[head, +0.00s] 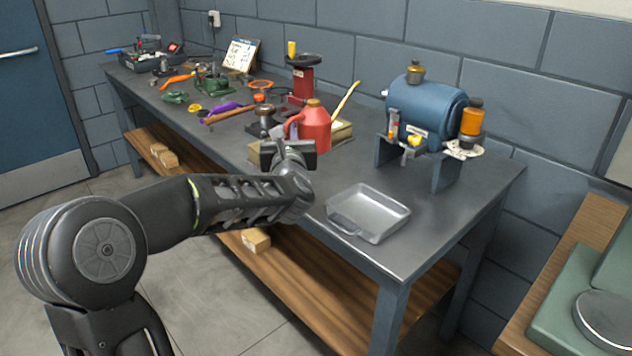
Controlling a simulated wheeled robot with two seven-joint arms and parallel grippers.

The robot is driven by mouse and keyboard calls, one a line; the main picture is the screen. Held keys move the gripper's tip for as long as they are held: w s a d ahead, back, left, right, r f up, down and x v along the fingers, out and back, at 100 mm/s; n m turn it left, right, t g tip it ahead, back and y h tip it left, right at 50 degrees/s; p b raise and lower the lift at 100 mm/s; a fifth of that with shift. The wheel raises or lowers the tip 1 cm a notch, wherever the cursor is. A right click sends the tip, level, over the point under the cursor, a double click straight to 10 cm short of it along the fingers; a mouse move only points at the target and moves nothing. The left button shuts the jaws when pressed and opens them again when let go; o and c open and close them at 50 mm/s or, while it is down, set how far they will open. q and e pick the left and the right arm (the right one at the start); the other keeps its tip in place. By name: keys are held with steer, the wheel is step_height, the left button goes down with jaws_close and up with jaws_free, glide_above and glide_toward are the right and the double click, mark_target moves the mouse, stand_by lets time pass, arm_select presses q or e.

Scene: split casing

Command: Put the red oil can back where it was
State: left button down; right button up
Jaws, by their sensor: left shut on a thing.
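The red oil can (315,128) with a brass-coloured cap stands upright over the metal workbench (440,240), right of the middle of its length. My left gripper (288,150) is at the can's left, near side and is shut on it, around the handle side. The gripper body hides the fingertips and the lower left of the can, so I cannot tell whether its base touches the bench. My right gripper is not in view.
An empty grey metal tray (368,212) lies at the front right of the bench. A blue cylindrical machine (428,108) stands at the back right. A red stand (303,78) and several tools crowd the bench behind and left of the can.

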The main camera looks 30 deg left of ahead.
arm_select(q)
steer(key=shift+f+b, duration=0.3)
steer(key=shift+f, duration=2.75)
steer(key=shift+f, duration=0.1)
steer(key=shift+f, duration=1.75)
steer(key=shift+f+b, duration=0.1)
steer(key=shift+b, duration=0.3)
steer(key=c, duration=1.5)
jaws_free()
steer(key=shift+f, duration=0.1)
steer(key=v, duration=1.2)
